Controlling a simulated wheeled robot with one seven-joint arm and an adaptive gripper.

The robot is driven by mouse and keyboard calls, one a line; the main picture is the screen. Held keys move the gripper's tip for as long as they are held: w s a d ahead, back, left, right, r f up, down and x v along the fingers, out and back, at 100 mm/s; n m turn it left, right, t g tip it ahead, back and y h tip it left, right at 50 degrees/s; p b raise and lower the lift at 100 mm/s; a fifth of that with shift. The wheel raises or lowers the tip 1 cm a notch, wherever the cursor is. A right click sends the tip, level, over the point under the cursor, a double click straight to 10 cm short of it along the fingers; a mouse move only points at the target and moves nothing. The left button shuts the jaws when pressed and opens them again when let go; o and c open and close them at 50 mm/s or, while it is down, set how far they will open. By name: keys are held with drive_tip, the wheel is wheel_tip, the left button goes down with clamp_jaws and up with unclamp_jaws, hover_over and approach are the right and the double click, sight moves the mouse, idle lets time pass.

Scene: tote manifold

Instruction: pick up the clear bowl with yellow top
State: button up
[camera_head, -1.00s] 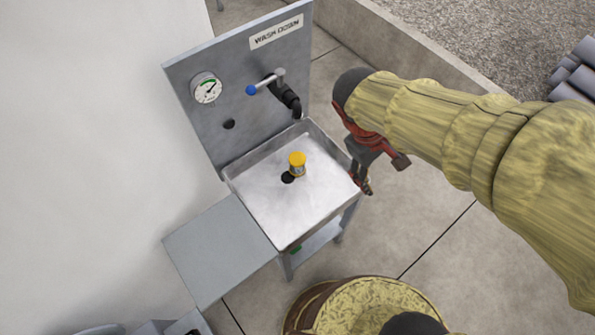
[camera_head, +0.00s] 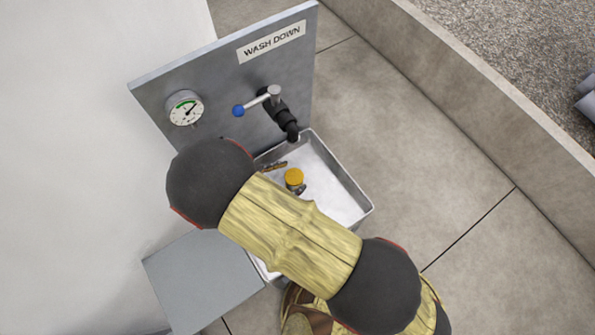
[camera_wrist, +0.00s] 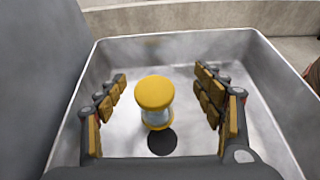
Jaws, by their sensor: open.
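The clear bowl with yellow top (camera_wrist: 155,103) stands upright in the metal sink, just behind the dark drain hole. Its round yellow lid also shows in the head view (camera_head: 294,177), partly covered by my arm. My gripper (camera_wrist: 165,88) is open, with one finger on each side of the bowl and a gap on both sides. In the head view only a fingertip of my gripper (camera_head: 273,166) shows beside the lid; the rest is hidden behind my wrist.
The sink (camera_head: 345,188) has raised walls around the bowl. A grey back panel (camera_head: 225,75) carries a gauge (camera_head: 185,108) and a black tap with a blue-tipped lever (camera_head: 258,101) overhanging the sink. A flat grey side shelf (camera_head: 200,275) adjoins the sink.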

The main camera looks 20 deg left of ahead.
sight(292, 179)
drive_tip(key=shift+w+a+f+n+t+b, duration=0.1)
drive_tip(key=shift+a+f+n+t+b, duration=0.1)
drive_tip(key=shift+f, duration=0.35)
drive_tip(key=shift+w+a+f+n+t+b, duration=0.1)
drive_tip(key=shift+a+f+b, duration=0.1)
drive_tip(key=shift+f, duration=0.3)
drive_tip(key=shift+s+d+f+b, duration=0.2)
drive_tip(key=shift+s+f+b, duration=0.05)
drive_tip(key=shift+f+b, duration=0.5)
drive_tip(key=shift+w+f+b, duration=0.15)
drive_tip(key=shift+f+b, duration=0.15)
drive_tip(key=shift+b, duration=0.05)
drive_tip(key=shift+x, duration=0.8)
drive_tip(key=x, duration=0.1)
drive_tip(key=b+x, duration=0.1)
drive_tip(key=x, duration=0.1)
drive_tip(key=f+b+x, duration=0.1)
drive_tip(key=x, duration=0.1)
drive_tip(key=shift+w+a, duration=0.15)
drive_tip(key=shift+w, duration=0.25)
drive_tip(key=shift+c, duration=0.3)
drive_tip(key=c, duration=1.4)
